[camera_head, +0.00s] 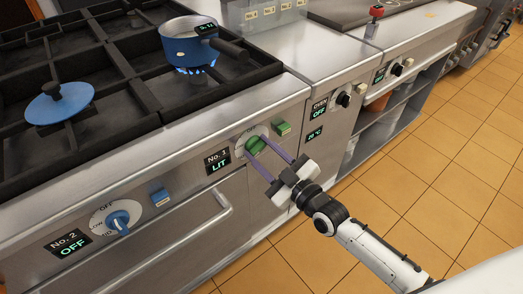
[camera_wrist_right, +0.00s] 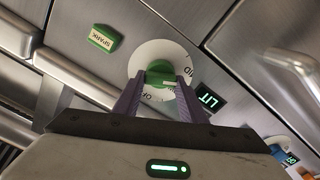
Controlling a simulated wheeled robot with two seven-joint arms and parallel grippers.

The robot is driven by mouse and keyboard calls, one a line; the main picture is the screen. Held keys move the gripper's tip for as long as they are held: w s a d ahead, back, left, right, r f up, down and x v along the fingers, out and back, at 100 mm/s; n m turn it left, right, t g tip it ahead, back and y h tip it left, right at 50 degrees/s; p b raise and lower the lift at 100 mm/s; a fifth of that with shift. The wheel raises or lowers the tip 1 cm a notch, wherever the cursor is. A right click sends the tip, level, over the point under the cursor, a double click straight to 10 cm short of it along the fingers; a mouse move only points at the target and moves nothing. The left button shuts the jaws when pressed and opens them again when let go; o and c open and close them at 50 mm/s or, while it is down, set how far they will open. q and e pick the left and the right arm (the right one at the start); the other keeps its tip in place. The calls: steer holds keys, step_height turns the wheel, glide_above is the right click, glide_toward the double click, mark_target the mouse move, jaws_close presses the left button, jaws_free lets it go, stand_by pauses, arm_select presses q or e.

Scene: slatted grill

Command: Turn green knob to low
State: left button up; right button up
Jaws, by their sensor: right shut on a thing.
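The green knob (camera_head: 256,145) sits on a white dial on the stove's front panel, beside the display (camera_head: 217,161) reading "No. 1 LIT". My right gripper (camera_head: 264,152) has its two purple fingers shut on the green knob, one on each side. In the right wrist view the green knob (camera_wrist_right: 160,74) shows between the fingertips (camera_wrist_right: 160,82), on its round white dial (camera_wrist_right: 150,52). The fingers hide part of the dial's lettering. My left gripper is not in view.
A green spark button (camera_head: 282,128) is right of the knob. A blue knob (camera_head: 118,220) and blue button (camera_head: 159,196) are at the left. A blue pot (camera_head: 187,48) stands over a blue flame (camera_head: 190,70). An oven handle (camera_head: 180,240) runs below the panel.

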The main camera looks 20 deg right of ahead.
steer(key=m, duration=0.3)
steer(key=shift+p, duration=0.35)
steer(key=shift+d+m, duration=0.15)
steer(key=shift+m, duration=1.95)
steer(key=o, duration=1.1)
steer(key=shift+c, duration=0.2)
steer(key=v, duration=1)
steer(key=shift+s+p, duration=0.15)
steer(key=shift+p, duration=0.2)
